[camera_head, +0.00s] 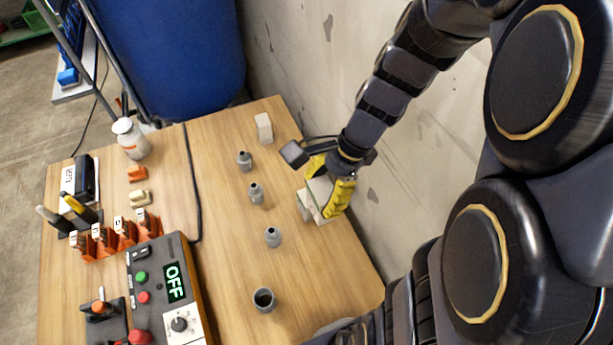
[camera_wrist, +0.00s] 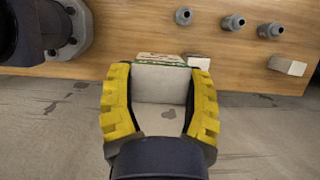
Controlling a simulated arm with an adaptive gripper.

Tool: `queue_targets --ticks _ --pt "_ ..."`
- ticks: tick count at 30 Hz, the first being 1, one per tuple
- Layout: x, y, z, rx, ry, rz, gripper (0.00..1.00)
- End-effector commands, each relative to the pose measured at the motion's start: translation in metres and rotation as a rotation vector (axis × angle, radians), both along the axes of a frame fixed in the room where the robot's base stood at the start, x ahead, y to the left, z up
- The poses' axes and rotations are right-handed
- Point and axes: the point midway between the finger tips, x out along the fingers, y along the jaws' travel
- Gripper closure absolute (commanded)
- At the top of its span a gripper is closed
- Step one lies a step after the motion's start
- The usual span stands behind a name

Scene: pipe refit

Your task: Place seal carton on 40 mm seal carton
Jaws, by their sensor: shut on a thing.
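My gripper (camera_head: 329,190) is at the wall side of the wooden table, its yellow fingers on either side of a pale seal carton (camera_head: 319,190). In the wrist view the carton (camera_wrist: 160,84) fills the space between the fingers (camera_wrist: 161,100). A pale box edge with a green stripe (camera_wrist: 160,59) shows just beyond the held carton; I cannot tell whether it is the 40 mm seal carton. In the head view a pale box side (camera_head: 304,206) shows low by the held carton. Contact between them is hidden, and no label is readable.
Another pale block (camera_head: 264,127) stands near the wall. Several grey pipe fittings (camera_head: 256,193) stand in a row left of my gripper. A control box reading OFF (camera_head: 172,290), orange holders (camera_head: 105,240) and a white bottle (camera_head: 130,138) are further left. The concrete wall (camera_head: 310,70) is close to my arm.

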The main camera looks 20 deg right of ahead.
Motion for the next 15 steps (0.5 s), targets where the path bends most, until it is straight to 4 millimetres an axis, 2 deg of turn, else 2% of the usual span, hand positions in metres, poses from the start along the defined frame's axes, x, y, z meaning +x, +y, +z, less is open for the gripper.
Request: queue_targets --ticks 7,15 --pt "0.049 -0.008 -0.025 0.005 0.007 0.002 0.80" --pt "0.079 -0.013 -0.065 0.004 0.007 0.001 0.80"
